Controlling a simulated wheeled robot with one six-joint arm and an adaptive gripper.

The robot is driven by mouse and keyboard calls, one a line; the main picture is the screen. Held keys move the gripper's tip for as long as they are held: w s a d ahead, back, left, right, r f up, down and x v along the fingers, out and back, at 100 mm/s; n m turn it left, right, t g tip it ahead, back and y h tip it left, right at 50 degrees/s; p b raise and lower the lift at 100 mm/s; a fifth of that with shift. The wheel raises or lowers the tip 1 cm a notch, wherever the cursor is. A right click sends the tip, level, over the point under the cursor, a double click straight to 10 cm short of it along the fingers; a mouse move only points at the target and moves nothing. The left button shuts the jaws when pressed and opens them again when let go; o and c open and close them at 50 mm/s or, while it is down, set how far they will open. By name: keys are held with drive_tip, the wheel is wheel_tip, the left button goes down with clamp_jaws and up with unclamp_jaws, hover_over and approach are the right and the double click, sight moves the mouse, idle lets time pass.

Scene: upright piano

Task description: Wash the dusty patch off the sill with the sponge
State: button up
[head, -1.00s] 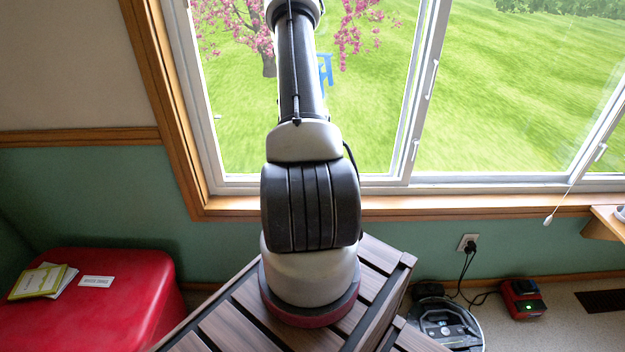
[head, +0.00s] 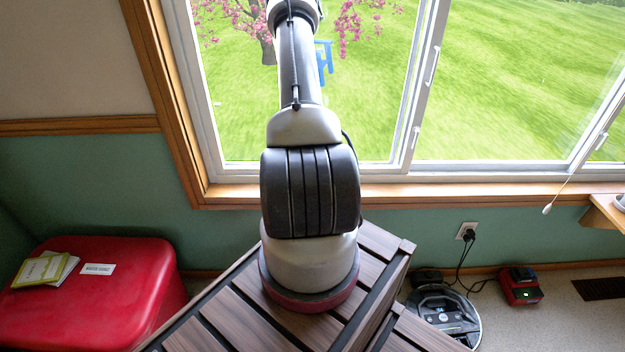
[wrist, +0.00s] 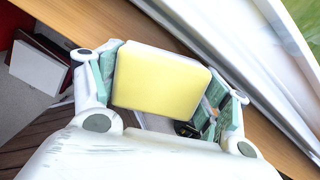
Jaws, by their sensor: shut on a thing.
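In the wrist view, my gripper (wrist: 165,95) is shut on a yellow sponge (wrist: 160,83), which sits between its two green-padded fingers. The sponge is over or near the wooden sill (wrist: 62,20); I cannot tell whether it touches it. The sill also shows in the head view (head: 420,192) as a wooden ledge under the window. No dusty patch can be made out in either view. In the head view my arm covers part of the window and sill, and my gripper is out of frame.
The white window frame (wrist: 215,40) runs along the sill. A red box (head: 95,290) with booklets (head: 45,270) stands at left. A robot vacuum (head: 445,315) and a red charger (head: 520,286) are on the floor at right. A blind cord (head: 547,209) hangs at right.

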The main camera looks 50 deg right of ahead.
drive_tip(key=shift+f, duration=1)
idle(0.3)
drive_tip(key=shift+s+d+r, duration=0.15)
drive_tip(key=shift+s+d, duration=1)
drive_tip(key=shift+s, duration=0.3)
drive_tip(key=shift+s+d, duration=1.1)
drive_tip(key=shift+s, duration=0.3)
drive_tip(key=shift+s+d, duration=1.1)
drive_tip(key=shift+s, duration=0.25)
drive_tip(key=shift+s+f, duration=0.1)
drive_tip(key=shift+f, duration=0.1)
drive_tip(key=shift+w+a+f, duration=0.15)
drive_tip(key=shift+w+a, duration=1)
drive_tip(key=shift+w, duration=0.3)
drive_tip(key=shift+c, duration=0.7)
drive_tip(key=shift+w+a, duration=1.15)
drive_tip(key=shift+w, duration=0.3)
drive_tip(key=shift+w+a, duration=1.1)
drive_tip(key=shift+w, duration=0.3)
